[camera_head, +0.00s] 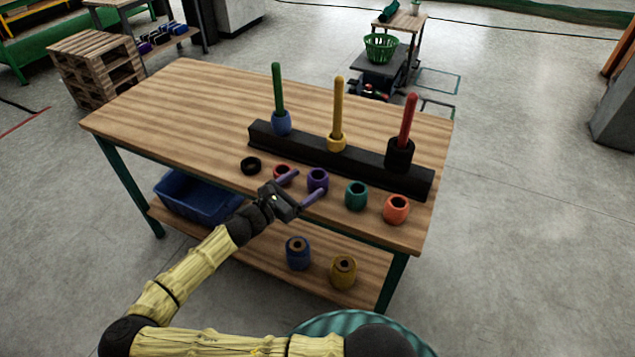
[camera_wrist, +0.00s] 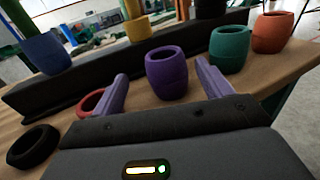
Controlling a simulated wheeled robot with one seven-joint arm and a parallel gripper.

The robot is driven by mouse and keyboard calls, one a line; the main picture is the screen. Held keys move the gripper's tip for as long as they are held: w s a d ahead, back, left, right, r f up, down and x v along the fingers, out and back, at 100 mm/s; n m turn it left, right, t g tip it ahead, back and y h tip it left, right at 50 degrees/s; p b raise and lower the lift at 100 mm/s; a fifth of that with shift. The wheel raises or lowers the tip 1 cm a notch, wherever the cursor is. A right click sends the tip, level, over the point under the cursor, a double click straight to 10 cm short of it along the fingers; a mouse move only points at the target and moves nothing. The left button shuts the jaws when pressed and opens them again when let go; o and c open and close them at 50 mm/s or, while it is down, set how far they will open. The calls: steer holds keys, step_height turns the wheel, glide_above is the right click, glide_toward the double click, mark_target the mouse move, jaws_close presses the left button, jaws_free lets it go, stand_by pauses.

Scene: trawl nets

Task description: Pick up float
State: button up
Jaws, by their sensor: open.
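A purple float (camera_head: 318,180) stands upright on the wooden table near its front edge. My gripper (camera_head: 300,186) is open, its two purple fingers pointing at the purple float; in the wrist view the float (camera_wrist: 167,72) shows beyond and between the fingertips (camera_wrist: 165,78), with nothing held. A red float (camera_head: 283,174) lies left of it, partly hidden by a finger. A teal float (camera_head: 356,195) and an orange float (camera_head: 396,209) stand to the right. A black ring-like float (camera_head: 251,166) lies at the left.
Behind the floats, a black bar (camera_head: 300,150) carries green, yellow and red posts; blue, yellow and black floats sit at their bases. A blue bin (camera_head: 195,197), a blue float (camera_head: 298,252) and a yellow float (camera_head: 343,271) are on the lower shelf. The table's left part is clear.

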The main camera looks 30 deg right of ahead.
mark_target(310, 184)
steer(key=x, duration=0.5)
steer(key=shift+s+d+f, duration=0.15)
steer(key=shift+s+d, duration=0.05)
steer(key=shift+s, duration=0.1)
steer(key=c, duration=1)
steer(key=shift+c, duration=0.2)
step_height(310, 184, up, 18)
steer(key=p, duration=0.2)
